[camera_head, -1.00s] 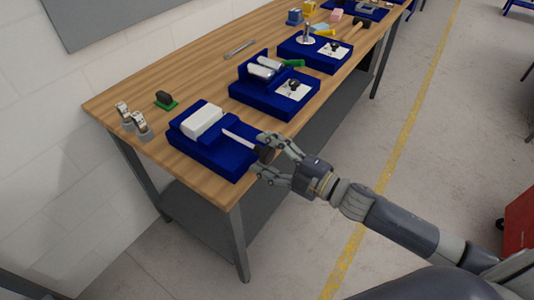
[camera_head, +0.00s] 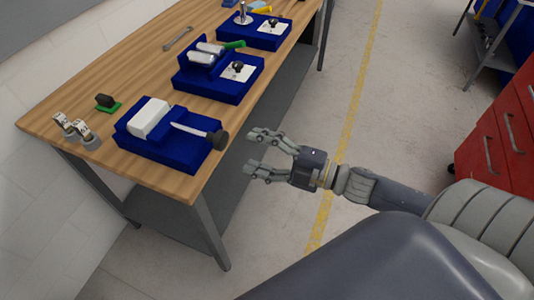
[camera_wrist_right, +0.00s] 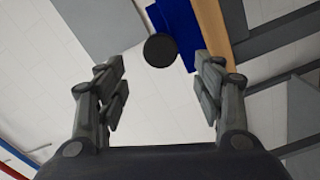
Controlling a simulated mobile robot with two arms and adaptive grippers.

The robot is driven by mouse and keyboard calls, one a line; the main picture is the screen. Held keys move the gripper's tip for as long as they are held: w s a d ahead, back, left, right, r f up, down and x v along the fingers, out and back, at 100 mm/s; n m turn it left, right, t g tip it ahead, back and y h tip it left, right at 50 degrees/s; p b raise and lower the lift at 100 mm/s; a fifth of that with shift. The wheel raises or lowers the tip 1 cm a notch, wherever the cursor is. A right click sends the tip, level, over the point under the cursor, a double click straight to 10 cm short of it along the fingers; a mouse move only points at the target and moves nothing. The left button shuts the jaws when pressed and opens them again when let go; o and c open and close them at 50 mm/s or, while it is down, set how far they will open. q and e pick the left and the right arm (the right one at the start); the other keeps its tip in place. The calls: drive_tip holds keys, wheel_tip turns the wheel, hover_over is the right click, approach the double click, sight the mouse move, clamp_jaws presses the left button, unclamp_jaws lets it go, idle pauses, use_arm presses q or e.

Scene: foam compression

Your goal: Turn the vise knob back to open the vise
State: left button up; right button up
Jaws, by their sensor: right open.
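The blue vise (camera_head: 165,148) sits at the near end of the wooden table, with a white foam block (camera_head: 149,118) in it. Its dark round knob (camera_head: 218,139) sticks out toward the table's right edge at the end of a light rod. The knob also shows in the right wrist view (camera_wrist_right: 160,50), face on and beyond the fingertips. My right gripper (camera_head: 257,153) is open and empty, just right of the knob and apart from it. In the right wrist view its fingers (camera_wrist_right: 160,82) are spread wide. My left gripper does not show.
The wooden table (camera_head: 60,112) carries more blue fixtures (camera_head: 214,85) behind the vise. A wrench (camera_head: 178,38), a small dark piece on a green base (camera_head: 107,103) and small grey-white fittings (camera_head: 77,128) lie on it. A red cabinet (camera_head: 505,130) stands at right; the floor between is clear.

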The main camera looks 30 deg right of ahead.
drive_tip(key=shift+v, duration=1.1)
